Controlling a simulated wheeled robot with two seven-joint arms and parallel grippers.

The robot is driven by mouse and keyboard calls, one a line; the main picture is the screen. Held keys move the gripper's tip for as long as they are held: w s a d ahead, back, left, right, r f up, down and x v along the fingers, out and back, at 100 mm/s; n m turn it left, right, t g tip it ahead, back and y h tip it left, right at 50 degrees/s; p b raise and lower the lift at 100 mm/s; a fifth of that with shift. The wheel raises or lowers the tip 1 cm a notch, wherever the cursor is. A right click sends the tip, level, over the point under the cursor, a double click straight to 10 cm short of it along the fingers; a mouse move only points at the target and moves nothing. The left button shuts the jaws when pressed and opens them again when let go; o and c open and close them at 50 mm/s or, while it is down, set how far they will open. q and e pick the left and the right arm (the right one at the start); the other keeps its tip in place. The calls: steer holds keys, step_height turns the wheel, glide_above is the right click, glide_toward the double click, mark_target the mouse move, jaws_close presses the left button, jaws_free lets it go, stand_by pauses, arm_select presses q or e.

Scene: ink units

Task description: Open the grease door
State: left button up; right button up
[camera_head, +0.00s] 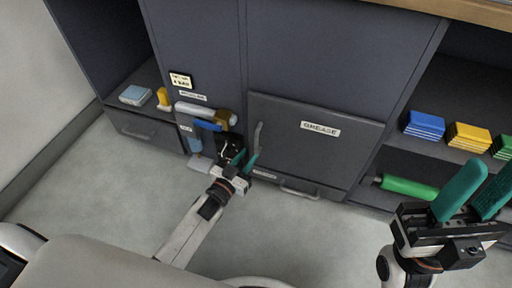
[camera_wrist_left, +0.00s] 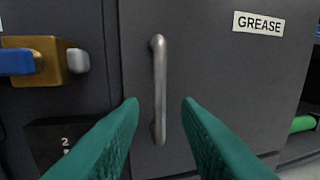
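The grease door (camera_head: 312,146) is a dark grey panel with a white GREASE label (camera_head: 320,129), and it looks shut. Its vertical metal handle (camera_head: 257,138) is on the door's left side. In the left wrist view the handle (camera_wrist_left: 159,90) stands between the two green fingers in the picture, with a gap on both sides. My left gripper (camera_head: 246,161) is open at the handle, and it is empty; the wrist view shows its fingertips (camera_wrist_left: 162,103) apart. My right gripper (camera_head: 476,190) is open and empty at the right, away from the door.
A brass-and-blue fitting (camera_head: 222,121) and a white cylinder (camera_head: 192,110) are left of the door. Blue (camera_head: 425,125) and yellow (camera_head: 469,136) stacks and a green roll (camera_head: 409,188) sit on the right shelves. The grey floor (camera_head: 290,235) in front is clear.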

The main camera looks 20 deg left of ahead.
mark_target(256, 145)
arm_select(q)
steer(key=b+x, duration=0.1)
steer(key=x, duration=0.5)
steer(key=shift+w+b, duration=0.1)
steer(key=shift+b, duration=0.3)
steer(key=shift+c, duration=0.2)
jaws_close()
